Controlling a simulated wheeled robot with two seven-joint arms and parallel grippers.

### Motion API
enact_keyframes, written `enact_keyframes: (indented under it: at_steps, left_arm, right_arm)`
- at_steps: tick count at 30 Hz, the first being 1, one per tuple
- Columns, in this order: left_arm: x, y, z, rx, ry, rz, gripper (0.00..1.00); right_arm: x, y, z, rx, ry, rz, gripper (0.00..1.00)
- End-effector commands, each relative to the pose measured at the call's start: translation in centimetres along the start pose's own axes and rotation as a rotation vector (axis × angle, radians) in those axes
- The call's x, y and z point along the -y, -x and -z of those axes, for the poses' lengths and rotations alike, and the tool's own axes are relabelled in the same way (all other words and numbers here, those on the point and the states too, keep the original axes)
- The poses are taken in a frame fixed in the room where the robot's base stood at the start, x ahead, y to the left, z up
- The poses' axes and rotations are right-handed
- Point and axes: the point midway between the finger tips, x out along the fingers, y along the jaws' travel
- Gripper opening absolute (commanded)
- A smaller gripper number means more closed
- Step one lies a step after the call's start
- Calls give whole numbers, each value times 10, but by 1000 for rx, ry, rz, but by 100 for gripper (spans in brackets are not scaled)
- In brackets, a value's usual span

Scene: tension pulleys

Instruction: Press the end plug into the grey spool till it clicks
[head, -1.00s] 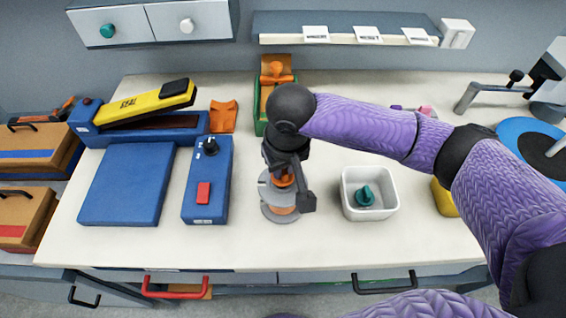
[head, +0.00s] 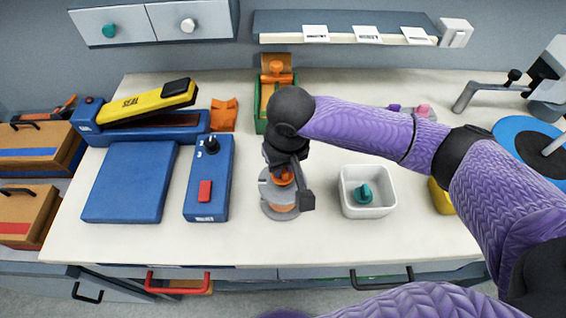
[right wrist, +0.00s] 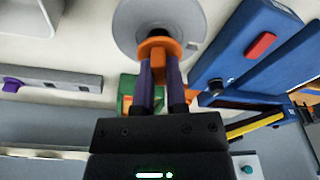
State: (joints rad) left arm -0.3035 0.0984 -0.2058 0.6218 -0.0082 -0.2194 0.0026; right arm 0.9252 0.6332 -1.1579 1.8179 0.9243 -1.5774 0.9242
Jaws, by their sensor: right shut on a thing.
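The grey spool (head: 267,191) stands upright on the bench in the middle of the head view, with an orange band between its flanges. It also shows in the right wrist view as a round grey disc (right wrist: 128,22). My right gripper (right wrist: 159,64) is shut on the orange end plug (right wrist: 158,44), which also shows in the head view (head: 284,178). The plug is at the centre of the spool's top face and appears to touch it. How deep it sits is hidden. My left gripper is not in view.
A white bin (head: 346,205) with a teal plug (head: 363,192) stands right of the spool. A blue box with a red button (head: 205,190) and a flat blue block (head: 130,182) lie left. A green holder (head: 259,110) with orange parts stands behind. The bench front is clear.

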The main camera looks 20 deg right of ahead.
Motion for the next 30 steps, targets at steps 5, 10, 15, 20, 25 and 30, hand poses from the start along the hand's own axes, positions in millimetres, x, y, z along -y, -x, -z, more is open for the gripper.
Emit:
enact_keyframes:
  at_steps: [5,10,15,20,25,30]
  left_arm:
    - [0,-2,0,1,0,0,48]
    - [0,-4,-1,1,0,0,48]
    - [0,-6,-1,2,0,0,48]
    - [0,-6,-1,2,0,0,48]
    - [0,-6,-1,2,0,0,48]
    - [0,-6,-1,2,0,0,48]
  right_arm:
    - [0,-6,-1,0,0,0,0]
    - [0,-12,-2,1,-1,1,0]
    - [0,-18,-3,1,0,0,0]
    - [0,-21,-3,0,1,0,0]
    - [0,-21,-3,0,0,0,0]
    - [0,-22,-3,0,0,0,0]
